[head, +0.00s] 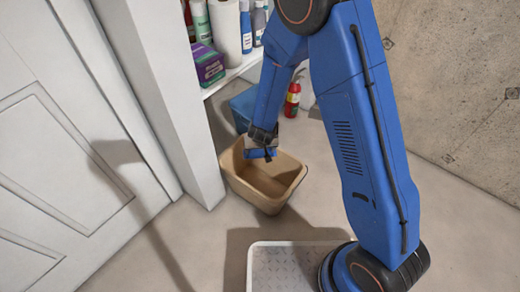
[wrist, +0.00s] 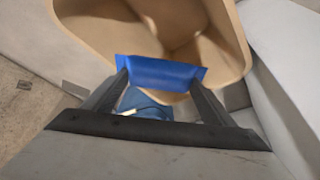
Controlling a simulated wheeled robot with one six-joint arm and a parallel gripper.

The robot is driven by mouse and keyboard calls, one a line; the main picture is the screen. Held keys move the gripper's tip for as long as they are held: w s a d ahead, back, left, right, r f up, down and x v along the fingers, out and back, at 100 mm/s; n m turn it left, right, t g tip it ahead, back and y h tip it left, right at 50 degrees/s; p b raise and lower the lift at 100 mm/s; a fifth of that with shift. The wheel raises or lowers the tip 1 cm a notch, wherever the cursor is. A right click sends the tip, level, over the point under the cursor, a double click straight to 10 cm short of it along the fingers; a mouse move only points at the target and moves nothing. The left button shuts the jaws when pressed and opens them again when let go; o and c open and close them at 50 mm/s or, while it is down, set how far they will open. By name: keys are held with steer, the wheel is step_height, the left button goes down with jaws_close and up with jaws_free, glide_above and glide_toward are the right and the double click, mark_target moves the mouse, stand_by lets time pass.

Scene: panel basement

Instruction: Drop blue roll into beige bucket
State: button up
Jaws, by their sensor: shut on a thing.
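The beige bucket (head: 268,200) stands on the floor beside the white door post in the head view. It looks empty where its inside shows. My gripper (head: 260,153) is over the bucket's far rim area, pointing down. In the wrist view, my gripper (wrist: 160,82) is shut on the blue roll (wrist: 160,72), with one finger at each end. The roll also shows small at the fingertips in the head view (head: 258,153). The bucket's open mouth (wrist: 226,40) lies beyond the roll in the wrist view. I cannot tell the exact height of the roll above the rim.
A blue container (head: 243,105) stands behind the bucket, and a red fire extinguisher (head: 293,98) is farther back. A shelf (head: 228,78) with bottles and a purple box (head: 208,66) is at upper left. The white post (head: 178,100) is close on the left. Floor at right is clear.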

steer(key=o, duration=1.3)
steer(key=shift+c, duration=0.2)
steer(key=a+v, duration=0.1)
steer(key=v, duration=1.6)
steer(key=shift+d, duration=0.45)
steer(key=shift+s+r, duration=0.1)
steer(key=shift+r, duration=0.05)
